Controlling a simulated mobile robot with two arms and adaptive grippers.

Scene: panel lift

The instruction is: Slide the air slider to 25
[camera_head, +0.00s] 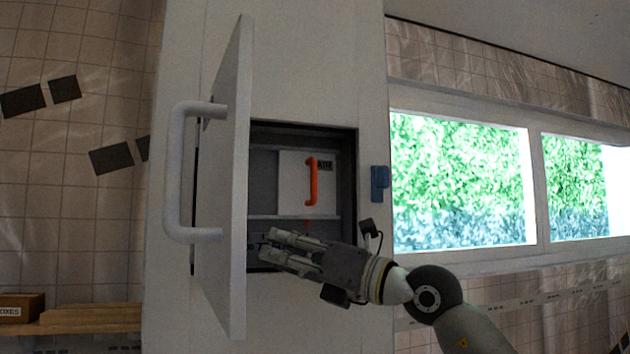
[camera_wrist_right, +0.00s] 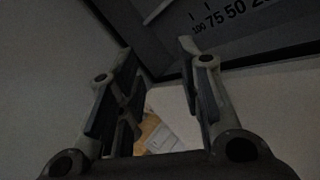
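In the head view, a white plate (camera_head: 294,183) with an upright orange-red handle (camera_head: 311,182) sits in the recess of a wall cabinet; dark lettering beside the handle looks like "AIR". A small red mark shows below the plate. My right gripper (camera_head: 267,243) is in front of the recess's lower part, below the handle and apart from it, pointing left. In the right wrist view its two fingers (camera_wrist_right: 158,50) are spread with nothing between them. Beyond them a dark scale strip (camera_wrist_right: 232,18) reads 100, 75, 50 and a cut-off number. My left gripper is not in view.
The cabinet door (camera_head: 228,180) stands open at the left of the recess, with a big white handle (camera_head: 178,180). A blue latch piece (camera_head: 380,183) is on the right of the frame. A box (camera_head: 20,307) rests on a wooden shelf (camera_head: 90,318) at lower left.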

